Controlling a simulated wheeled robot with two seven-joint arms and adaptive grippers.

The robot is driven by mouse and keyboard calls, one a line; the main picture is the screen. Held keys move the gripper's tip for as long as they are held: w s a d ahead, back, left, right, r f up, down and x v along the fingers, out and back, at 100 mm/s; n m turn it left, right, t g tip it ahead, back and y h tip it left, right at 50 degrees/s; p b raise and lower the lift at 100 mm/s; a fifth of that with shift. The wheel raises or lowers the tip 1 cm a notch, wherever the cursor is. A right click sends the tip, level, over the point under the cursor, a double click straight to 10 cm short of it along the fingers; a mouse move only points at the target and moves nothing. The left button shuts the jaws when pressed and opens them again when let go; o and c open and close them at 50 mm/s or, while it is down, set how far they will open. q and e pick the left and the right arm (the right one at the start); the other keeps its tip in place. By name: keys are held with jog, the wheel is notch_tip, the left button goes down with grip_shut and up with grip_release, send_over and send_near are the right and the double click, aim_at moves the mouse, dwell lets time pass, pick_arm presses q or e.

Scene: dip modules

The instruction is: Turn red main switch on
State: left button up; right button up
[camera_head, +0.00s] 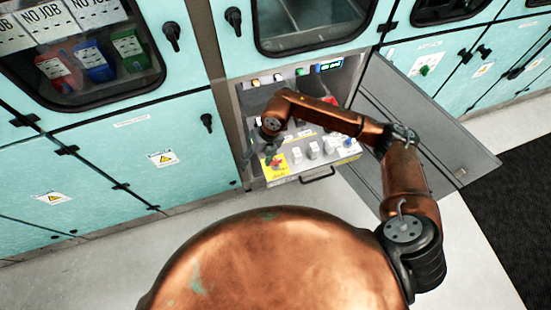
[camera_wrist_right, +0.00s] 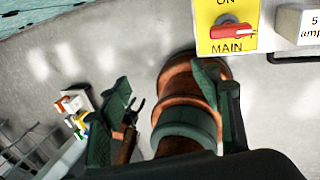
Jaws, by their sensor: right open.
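The red main switch (camera_wrist_right: 232,32) sits on a yellow plate (camera_wrist_right: 222,15) marked ON and MAIN, at the top of the right wrist view. Its red handle lies roughly sideways across the plate. In the head view the yellow plate (camera_head: 280,173) is at the front left corner of the open drawer panel. My right gripper (camera_head: 262,152) is over that corner, close to the switch and partly hiding that area. In the right wrist view its dark green fingers (camera_wrist_right: 167,108) are spread apart with no switch between them; the plate lies beyond the right finger. My left gripper does not show.
The pulled-out drawer (camera_head: 317,173) carries several white modules beside the yellow plate and has a dark front handle. A grey panel door (camera_head: 425,115) stands open to the right. Teal cabinets (camera_head: 140,150) line the wall. Pale floor is clear in front.

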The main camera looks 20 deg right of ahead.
aim_at(275, 160)
jog(key=w+d+h, duration=0.1)
jog(key=d, duration=0.1)
jog(key=w+d+h, duration=0.1)
jog(key=d, duration=0.2)
jog(key=w+d+h, duration=0.1)
jog(key=d, duration=0.2)
jog(key=shift+f+m, duration=0.25)
jog(key=shift+m, duration=0.05)
notch_tip(275, 160, down, 8)
jog(key=shift+r+b, duration=0.25)
jog(key=shift+b, duration=0.05)
jog(key=c, duration=1.2)
